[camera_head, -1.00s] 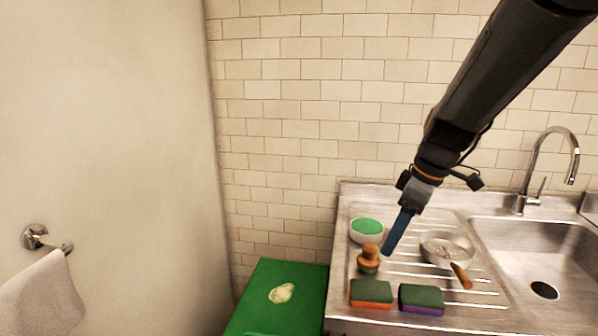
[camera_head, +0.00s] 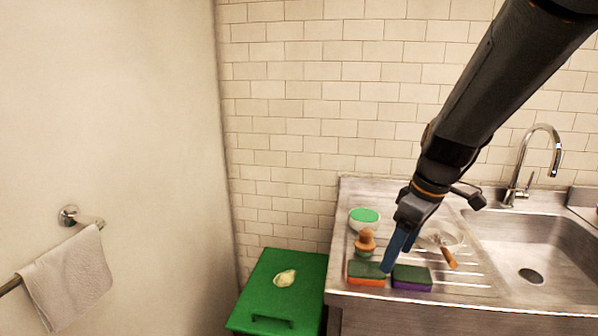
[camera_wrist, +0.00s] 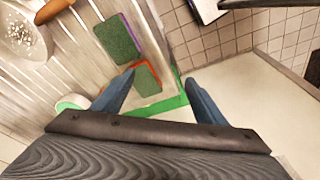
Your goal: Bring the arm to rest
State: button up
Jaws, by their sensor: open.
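My gripper (camera_head: 396,254) hangs from my arm over the front left of the steel drainboard, above the sponges. In the wrist view my gripper (camera_wrist: 158,88) shows two blue fingers spread apart with nothing between them. Beyond the fingers lie the green and orange sponge (camera_wrist: 146,80) and the green and purple sponge (camera_wrist: 119,40).
A wooden-handled brush (camera_head: 365,241), a white bowl with green inside (camera_head: 364,228) and a strainer (camera_head: 450,257) stand on the drainboard (camera_head: 470,285). The sink (camera_head: 545,245) and faucet (camera_head: 541,130) are right. A green bin (camera_head: 300,262) with a pale scrap (camera_head: 285,278) stands left.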

jog(key=s+a+f+m+h, duration=0.2)
jog(key=s+f+m, duration=0.6)
jog(key=s, duration=0.4)
jog(key=shift+s+m, duration=0.35)
jog(key=shift+m, duration=0.25)
jog(key=shift+o, duration=0.4)
